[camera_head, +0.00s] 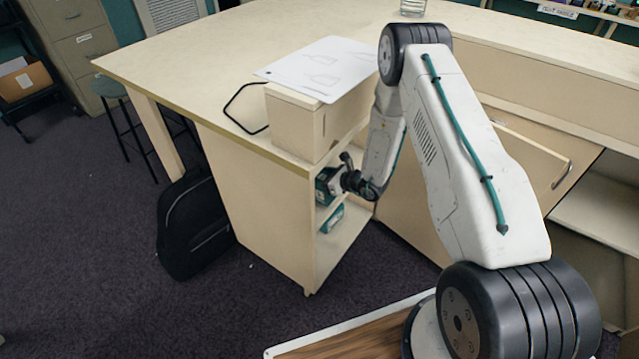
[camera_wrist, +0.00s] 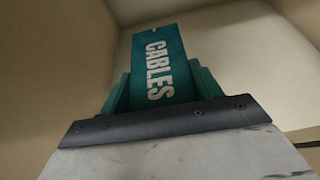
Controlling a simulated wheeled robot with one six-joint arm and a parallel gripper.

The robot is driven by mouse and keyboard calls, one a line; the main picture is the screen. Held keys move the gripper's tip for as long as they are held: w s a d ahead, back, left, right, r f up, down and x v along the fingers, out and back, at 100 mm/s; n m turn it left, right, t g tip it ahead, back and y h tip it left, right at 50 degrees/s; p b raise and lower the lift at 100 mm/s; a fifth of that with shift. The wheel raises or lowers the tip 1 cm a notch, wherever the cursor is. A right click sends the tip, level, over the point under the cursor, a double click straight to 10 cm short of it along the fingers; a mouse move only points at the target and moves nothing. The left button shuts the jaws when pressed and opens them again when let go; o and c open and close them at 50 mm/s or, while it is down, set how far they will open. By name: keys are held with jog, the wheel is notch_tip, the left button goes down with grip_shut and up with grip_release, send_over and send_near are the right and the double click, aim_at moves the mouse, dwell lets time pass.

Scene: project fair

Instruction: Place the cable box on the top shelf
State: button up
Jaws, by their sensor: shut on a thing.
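The cable box (camera_wrist: 158,62) is teal with white letters reading CABLES, and fills the middle of the wrist view. My gripper (camera_wrist: 156,85) is shut on it, with a teal finger on each side. In the head view my gripper (camera_head: 326,187) reaches into the upper opening of the cream shelf unit (camera_head: 265,210), just under the worktop. The box there is mostly hidden by the gripper and the side panel. I cannot tell whether it touches the shelf. Cream compartment walls surround it in the wrist view.
Another teal box (camera_head: 332,217) with a pale label sits on the shelf below. The worktop (camera_head: 215,60) above carries a cream block (camera_head: 293,121) with a white sheet (camera_head: 322,68) on top. A black backpack (camera_head: 190,225) leans beside the unit.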

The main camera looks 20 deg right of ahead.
jog(key=shift+w+a, duration=0.25)
jog(key=shift+w, duration=0.2)
jog(key=shift+s+f, duration=0.1)
jog(key=shift+f, duration=1.65)
jog(key=shift+f, duration=0.1)
jog(key=o, duration=1.2)
jog(key=shift+s+d+r, duration=0.25)
jog(key=v, duration=1.1)
jog(key=shift+s+d, duration=0.1)
jog(key=shift+s, duration=0.1)
